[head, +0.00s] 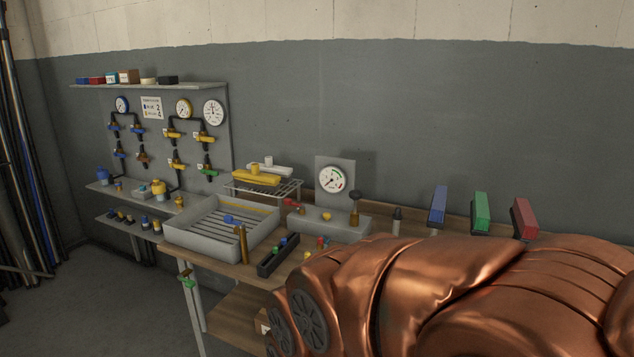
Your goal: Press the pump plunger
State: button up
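A grey pump block (318,219) stands on the wooden bench, with an upright plate and a round white gauge (332,179) behind it. At its right end a brass post with a dark knob (355,199) stands upright; this looks like the pump plunger, and its knob is up above the block. A red-handled lever (292,203) is at the block's left end, and a small orange knob (327,216) is on its top. My gripper is not in view. My copper-coloured arm fills the lower right and hides the bench there.
A grey slatted tray (184,239) and a black holder (278,256) with coloured pieces sit left of the block. A wire rack (262,187) is behind. Blue (438,205), green (481,212) and red (524,217) upright blocks stand to the right. A valve panel is at left.

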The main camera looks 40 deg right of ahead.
aim_at(355, 195)
jog(key=z, duration=0.05)
jog(key=k, duration=0.65)
jog(key=z, duration=0.45)
jog(key=i, duration=1.7)
jog(key=u, duration=0.4)
